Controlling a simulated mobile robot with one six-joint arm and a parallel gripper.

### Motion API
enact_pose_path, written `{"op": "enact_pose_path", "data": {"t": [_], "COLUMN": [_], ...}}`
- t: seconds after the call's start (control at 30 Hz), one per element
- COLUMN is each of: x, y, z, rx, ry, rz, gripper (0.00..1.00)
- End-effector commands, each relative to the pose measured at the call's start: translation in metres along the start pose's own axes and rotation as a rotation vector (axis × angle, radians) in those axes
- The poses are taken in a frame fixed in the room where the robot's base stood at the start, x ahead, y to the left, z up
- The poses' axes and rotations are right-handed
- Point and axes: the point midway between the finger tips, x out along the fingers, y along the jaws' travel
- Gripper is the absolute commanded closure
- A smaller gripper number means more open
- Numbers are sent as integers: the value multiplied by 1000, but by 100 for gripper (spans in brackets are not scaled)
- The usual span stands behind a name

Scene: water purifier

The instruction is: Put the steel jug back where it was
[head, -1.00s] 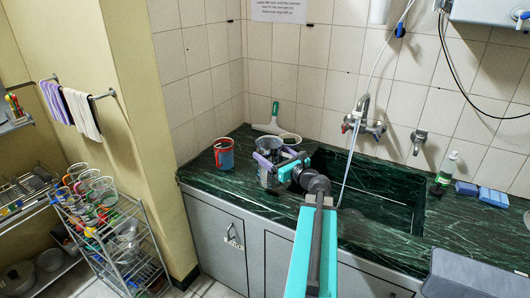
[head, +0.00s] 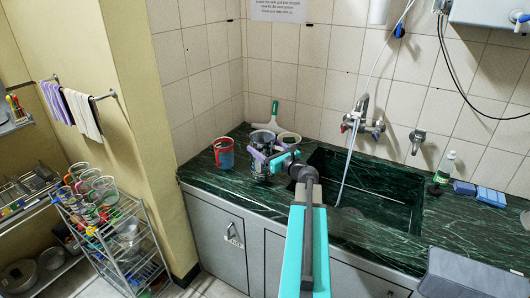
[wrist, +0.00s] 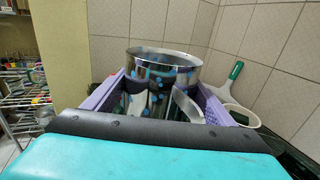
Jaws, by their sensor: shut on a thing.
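The steel jug (head: 264,140) is a shiny metal vessel over the green marble counter (head: 212,178), left of the sink. It looks upright. My gripper (head: 268,157) is shut on it, with its purple fingers on either side. In the wrist view the jug (wrist: 165,66) stands between the gripper's fingers (wrist: 160,105), its curved handle toward the camera. My gripper hides part of its lower body. I cannot tell whether its base touches the counter.
A white-bladed squeegee with a green handle (head: 274,110) and a pale round container (head: 289,138) are close behind. The sink (head: 375,200) lies to the right. Bare counter lies in front.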

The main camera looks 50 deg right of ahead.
Motion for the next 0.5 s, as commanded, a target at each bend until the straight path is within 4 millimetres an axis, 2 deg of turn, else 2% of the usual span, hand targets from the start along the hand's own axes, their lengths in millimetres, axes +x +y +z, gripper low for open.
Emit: {"op": "enact_pose_path", "data": {"t": [0.2,0.5], "x": [14,13], "y": [-4,-3], "z": [0,-28], "rx": [1,2], "ry": [-1,0], "rz": [1,1], "gripper": [76,76]}}
